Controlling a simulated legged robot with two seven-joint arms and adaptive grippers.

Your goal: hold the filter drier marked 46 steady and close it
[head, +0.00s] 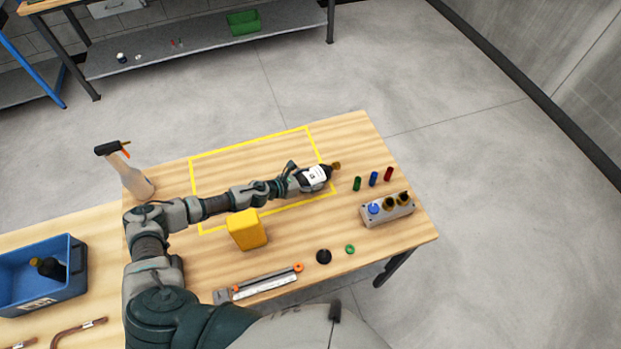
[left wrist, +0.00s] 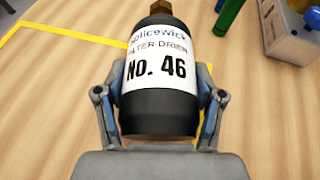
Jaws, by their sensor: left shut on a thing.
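The filter drier marked 46 (left wrist: 158,70) is a black cylinder with a white label reading "No. 46" and a brass fitting at its far end. In the left wrist view it lies between the two fingers of my left gripper (left wrist: 158,115), which is shut on it. In the head view the drier (head: 316,176) is at the right end of the yellow-taped rectangle (head: 250,143), its brass end pointing right. My left gripper (head: 300,178) reaches it from the left. Whether the drier touches the table is not clear. My right gripper is not in view.
Green, blue and red caps (head: 373,179) stand right of the drier, near a grey block (head: 388,210) with fittings. A yellow block (head: 247,230), black disc (head: 323,256) and green ring (head: 350,249) lie nearer.

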